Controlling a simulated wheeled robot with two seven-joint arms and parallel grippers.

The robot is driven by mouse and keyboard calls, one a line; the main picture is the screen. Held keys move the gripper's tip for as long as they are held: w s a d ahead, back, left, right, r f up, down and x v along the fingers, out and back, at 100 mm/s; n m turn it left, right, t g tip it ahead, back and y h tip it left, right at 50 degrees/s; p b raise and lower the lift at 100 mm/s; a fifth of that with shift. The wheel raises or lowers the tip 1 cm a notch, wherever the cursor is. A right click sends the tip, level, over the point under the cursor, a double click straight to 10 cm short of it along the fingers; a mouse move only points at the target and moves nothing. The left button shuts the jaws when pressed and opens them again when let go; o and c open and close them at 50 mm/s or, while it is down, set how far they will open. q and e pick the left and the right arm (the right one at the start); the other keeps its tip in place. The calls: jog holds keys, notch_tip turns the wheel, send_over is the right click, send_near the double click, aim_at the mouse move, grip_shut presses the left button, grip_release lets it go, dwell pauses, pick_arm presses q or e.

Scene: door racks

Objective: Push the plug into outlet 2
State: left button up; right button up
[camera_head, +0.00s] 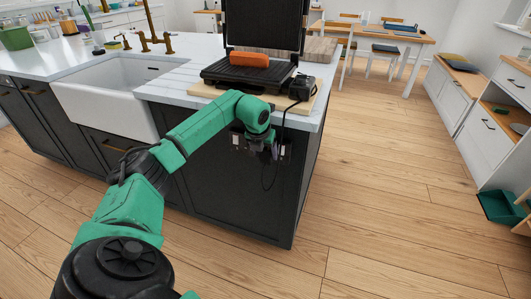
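My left arm, green and black, reaches from the bottom left to the dark end panel of the kitchen island. My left gripper (265,151) is at that panel, just below the countertop edge. A thin black cord (280,130) hangs from beside the grill, loops down below the gripper and rises back toward it. The plug cannot be made out; the gripper area hides the cord's end. One light outlet (238,140) shows left of the gripper and another outlet (286,150) shows right of it, partly covered. The fingers are too small and dark to read. My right gripper is out of view.
An open black contact grill (247,75) with an orange item (249,60) on it stands on a wooden board at the counter's end. A white sink (105,100) is left. Open wooden floor (400,200) lies right of the island. White cabinets stand far right.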

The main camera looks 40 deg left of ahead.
pick_arm(q)
jog(key=shift+w+d+r, duration=0.2)
jog(key=shift+w+d, duration=0.05)
jog(key=shift+d, duration=0.05)
